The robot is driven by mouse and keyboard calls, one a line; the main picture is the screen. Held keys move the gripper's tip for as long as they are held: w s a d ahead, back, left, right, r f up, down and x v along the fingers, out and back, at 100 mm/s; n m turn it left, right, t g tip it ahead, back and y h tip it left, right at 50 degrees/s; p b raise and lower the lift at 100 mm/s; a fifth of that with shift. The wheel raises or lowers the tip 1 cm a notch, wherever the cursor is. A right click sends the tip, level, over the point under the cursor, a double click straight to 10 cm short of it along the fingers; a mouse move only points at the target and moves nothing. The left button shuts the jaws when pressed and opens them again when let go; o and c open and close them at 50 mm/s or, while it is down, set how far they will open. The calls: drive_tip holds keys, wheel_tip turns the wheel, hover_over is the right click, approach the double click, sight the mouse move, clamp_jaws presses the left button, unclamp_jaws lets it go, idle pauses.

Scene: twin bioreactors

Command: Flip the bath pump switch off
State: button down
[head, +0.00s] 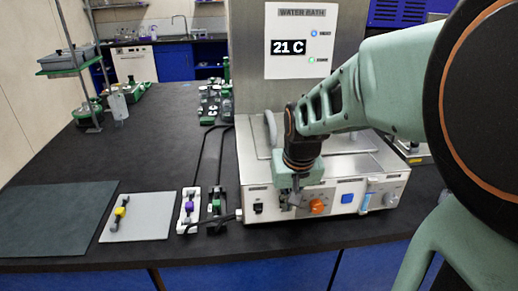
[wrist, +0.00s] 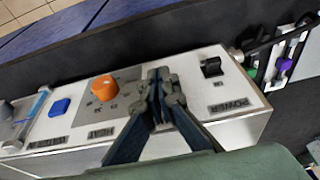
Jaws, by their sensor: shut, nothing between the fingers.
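My gripper (head: 290,196) is shut and empty, pointing down at the water bath's front panel (head: 280,208). In the wrist view its fingertips (wrist: 160,78) lie between a black rocker switch (wrist: 211,67) and an orange knob (wrist: 104,89). The black switch also shows in the head view (head: 258,208), left of the gripper. Its label reads POWER in the wrist view. A blue square button (wrist: 59,107) lies beyond the orange knob. No label reading pump is legible. The fingers hide part of the panel. Contact with the panel cannot be told.
The bath's display (head: 285,47) reads 21 C, with a blue and a green light. Tubing clamps on a white plate (head: 188,211) and a black one stand left of the bath. A grey plate (head: 139,217) and a dark mat (head: 55,218) lie farther left.

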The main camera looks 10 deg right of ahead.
drive_tip(key=shift+s+f+b, duration=0.5)
drive_tip(key=shift+f+b, duration=0.1)
drive_tip(key=shift+f, duration=0.05)
idle(0.5)
drive_tip(key=shift+w+r, duration=0.1)
drive_tip(key=shift+w+r+p, duration=0.3)
drive_tip(key=shift+w+p, duration=0.1)
drive_tip(key=shift+w, duration=0.25)
drive_tip(key=shift+r, duration=0.1)
